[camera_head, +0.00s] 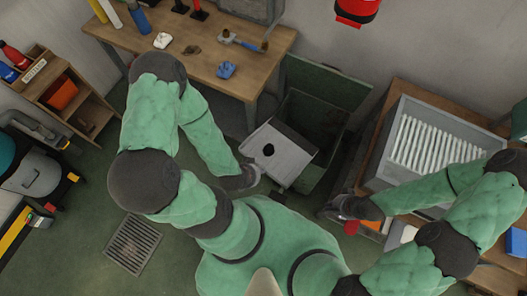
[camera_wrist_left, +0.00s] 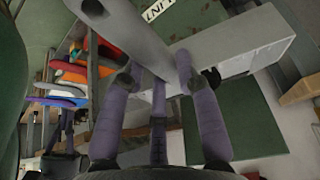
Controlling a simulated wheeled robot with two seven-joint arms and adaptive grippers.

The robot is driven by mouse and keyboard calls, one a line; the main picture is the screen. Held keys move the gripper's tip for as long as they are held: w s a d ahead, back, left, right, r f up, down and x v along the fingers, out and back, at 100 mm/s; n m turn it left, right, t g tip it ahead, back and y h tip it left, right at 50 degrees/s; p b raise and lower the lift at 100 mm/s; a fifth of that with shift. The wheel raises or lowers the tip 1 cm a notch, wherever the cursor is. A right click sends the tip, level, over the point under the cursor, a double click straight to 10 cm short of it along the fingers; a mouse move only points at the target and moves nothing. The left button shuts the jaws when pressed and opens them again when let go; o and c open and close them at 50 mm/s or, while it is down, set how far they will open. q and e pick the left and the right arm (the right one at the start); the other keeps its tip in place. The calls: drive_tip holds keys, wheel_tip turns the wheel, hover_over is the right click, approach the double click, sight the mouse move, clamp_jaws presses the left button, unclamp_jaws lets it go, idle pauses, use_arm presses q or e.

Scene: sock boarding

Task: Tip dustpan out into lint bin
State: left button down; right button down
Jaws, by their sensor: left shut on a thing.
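The grey dustpan (camera_head: 290,157) is level or slightly tilted beside the near left edge of the lint bin, with a dark lint clump (camera_head: 268,150) on it. My left gripper (camera_head: 250,176) is shut on the dustpan's handle; in the left wrist view its fingers (camera_wrist_left: 160,80) close around the grey handle (camera_wrist_left: 130,32). The dark green lint bin (camera_head: 312,178) stands open with its lid raised at the back; its label shows in the left wrist view. My right gripper (camera_head: 334,208) is over the floor right of the dustpan, and its finger opening is unclear.
A wooden workbench (camera_head: 190,62) with tools and cloths stands behind. A grey ribbed unit (camera_head: 385,160) sits on a bench at right, close to the bin. A shelf (camera_head: 72,100) is at far left. Floor with a drain grate (camera_head: 134,244) is clear at lower left.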

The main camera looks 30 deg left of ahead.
use_arm(q)
drive_tip(key=shift+s+r, duration=0.1)
drive_tip(key=shift+s, duration=0.15)
use_arm(e)
drive_tip(key=shift+s, duration=0.25)
use_arm(q)
drive_tip(key=shift+w, duration=0.1)
